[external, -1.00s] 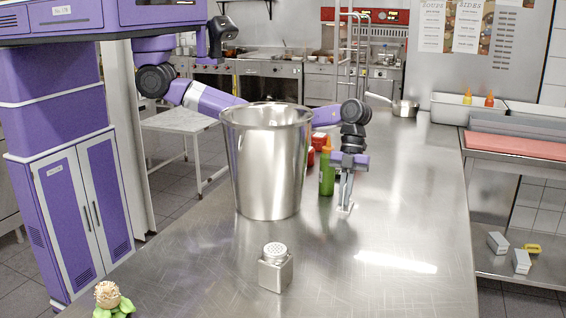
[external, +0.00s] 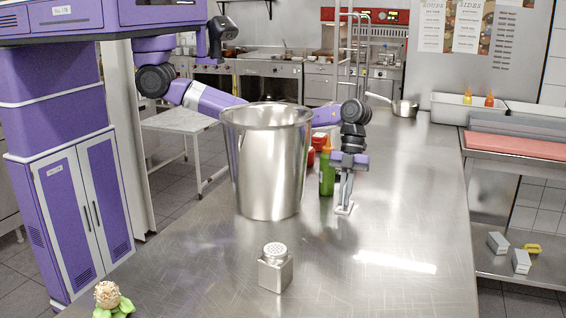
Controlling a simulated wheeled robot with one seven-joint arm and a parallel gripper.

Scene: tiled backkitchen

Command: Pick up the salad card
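My gripper (external: 345,206) points down with its fingertips at the steel counter, right of the tall metal pot. It is too small in view to tell whether the fingers are apart or closed. A small pale patch shows at the fingertips; I cannot tell whether it is a card or part of the fingers. No card marked salad can be made out on the counter. Printed menu sheets (external: 467,27) hang on the back wall, with headings that look like soups and sides.
The tall metal pot (external: 267,165) stands left of my gripper. A green bottle (external: 327,175) and red containers (external: 319,141) are close behind. A metal shaker (external: 275,270) stands in front. The counter (external: 410,200) is clear to the right.

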